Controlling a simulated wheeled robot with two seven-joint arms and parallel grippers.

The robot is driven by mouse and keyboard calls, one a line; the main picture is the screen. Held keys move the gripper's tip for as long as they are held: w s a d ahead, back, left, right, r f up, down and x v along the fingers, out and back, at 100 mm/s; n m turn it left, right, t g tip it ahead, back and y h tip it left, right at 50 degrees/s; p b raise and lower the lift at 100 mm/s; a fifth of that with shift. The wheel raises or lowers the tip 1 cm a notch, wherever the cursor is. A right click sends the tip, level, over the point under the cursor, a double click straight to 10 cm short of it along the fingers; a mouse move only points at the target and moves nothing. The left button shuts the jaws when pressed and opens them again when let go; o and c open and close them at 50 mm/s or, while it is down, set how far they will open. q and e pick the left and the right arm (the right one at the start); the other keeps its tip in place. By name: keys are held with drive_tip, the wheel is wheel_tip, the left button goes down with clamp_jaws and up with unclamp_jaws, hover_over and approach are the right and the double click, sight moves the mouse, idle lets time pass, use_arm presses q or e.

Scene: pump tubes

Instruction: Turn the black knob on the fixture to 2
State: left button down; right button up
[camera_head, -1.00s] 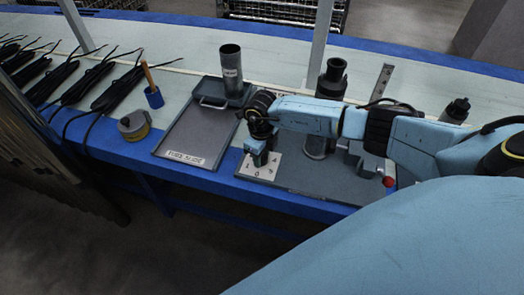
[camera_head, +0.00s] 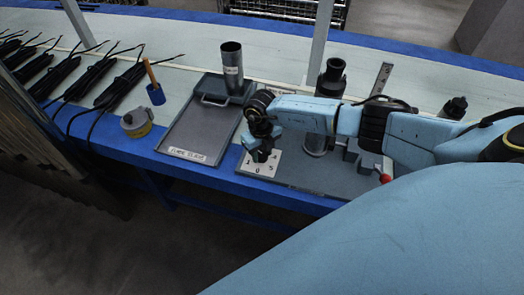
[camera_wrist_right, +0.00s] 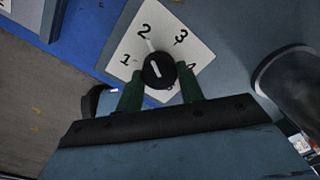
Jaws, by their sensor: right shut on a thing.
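My right gripper (camera_wrist_right: 159,80) is shut on the knob, with one green finger on each side. In the head view my right gripper (camera_head: 262,154) hides the knob and part of the dial plate (camera_head: 272,170). My left gripper is not in view.
A grey tray (camera_head: 200,135) lies left of the fixture, with a metal cylinder (camera_head: 232,68) behind it. A yellow-grey round item (camera_head: 136,123) and a blue-based stick (camera_head: 155,94) stand further left. A black flanged tube (camera_head: 331,78) and a red-tipped part (camera_head: 385,178) are on the fixture.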

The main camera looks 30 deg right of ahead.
sight(262, 154)
drive_tip(key=o, duration=1)
wheel_tip(262, 154, up, 5)
drive_tip(key=shift+w+r+p, duration=0.1)
drive_tip(key=shift+r+p, duration=0.1)
drive_tip(key=shift+p, duration=0.6)
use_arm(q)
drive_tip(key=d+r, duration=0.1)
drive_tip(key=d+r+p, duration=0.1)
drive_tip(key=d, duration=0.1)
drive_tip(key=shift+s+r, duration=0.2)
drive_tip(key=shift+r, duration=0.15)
use_arm(e)
wheel_tip(262, 154, up, 8)
drive_tip(key=shift+a, duration=0.15)
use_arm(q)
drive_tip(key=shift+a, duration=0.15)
